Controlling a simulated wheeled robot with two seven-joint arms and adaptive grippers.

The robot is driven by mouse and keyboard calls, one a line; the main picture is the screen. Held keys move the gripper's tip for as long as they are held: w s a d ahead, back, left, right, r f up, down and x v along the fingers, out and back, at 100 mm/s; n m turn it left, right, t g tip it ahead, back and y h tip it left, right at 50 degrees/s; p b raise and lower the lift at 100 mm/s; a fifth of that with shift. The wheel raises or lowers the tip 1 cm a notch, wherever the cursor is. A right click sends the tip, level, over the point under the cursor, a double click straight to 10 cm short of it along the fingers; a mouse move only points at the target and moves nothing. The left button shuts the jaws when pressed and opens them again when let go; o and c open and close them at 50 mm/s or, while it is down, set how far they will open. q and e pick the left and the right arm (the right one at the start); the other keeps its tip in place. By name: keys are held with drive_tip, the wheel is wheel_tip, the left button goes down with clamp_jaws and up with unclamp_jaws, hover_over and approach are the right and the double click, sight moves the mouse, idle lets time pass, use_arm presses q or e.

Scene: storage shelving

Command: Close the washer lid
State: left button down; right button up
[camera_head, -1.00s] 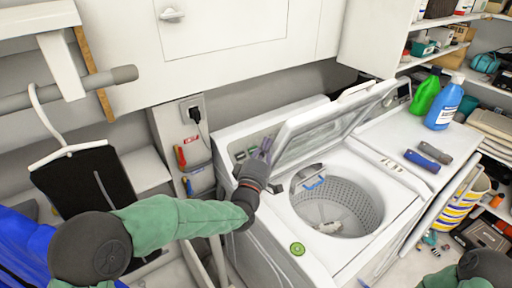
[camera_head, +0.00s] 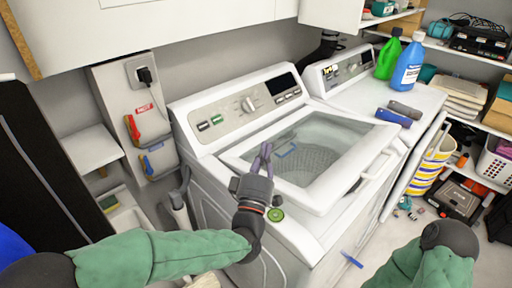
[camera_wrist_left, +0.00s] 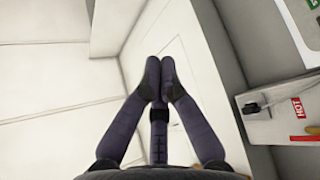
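The white top-loading washer stands in the middle of the head view, with its control panel (camera_head: 245,108) at the back. Its lid (camera_head: 335,195), a white frame with a clear window, lies down over the drum opening, flat or nearly so; I cannot tell whether a small gap remains at its front edge. The drum (camera_head: 305,165) shows through the window. A handle (camera_head: 378,172) is on the lid's right side. My left gripper (camera_head: 264,152) is over the lid's left part, fingers pointing up; in the left wrist view its tips (camera_wrist_left: 160,70) meet with nothing between them. My right gripper is out of view.
A second white machine stands to the right, with green (camera_head: 389,55) and blue (camera_head: 408,62) bottles and two dark cylinders (camera_head: 398,113) on top. A wall panel with an outlet (camera_head: 142,73) is at left. White cabinets hang above; shelves are at right.

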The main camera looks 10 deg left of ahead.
use_arm(q)
drive_tip(key=shift+s+d+f+b, duration=0.25)
drive_tip(key=shift+d+f+b, duration=0.15)
drive_tip(key=shift+f, duration=0.2)
drive_tip(key=shift+s+d+f+b, duration=0.3)
drive_tip(key=shift+f+b, duration=0.15)
drive_tip(key=shift+f, duration=0.15)
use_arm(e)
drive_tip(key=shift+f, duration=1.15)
use_arm(q)
drive_tip(key=shift+w, duration=0.1)
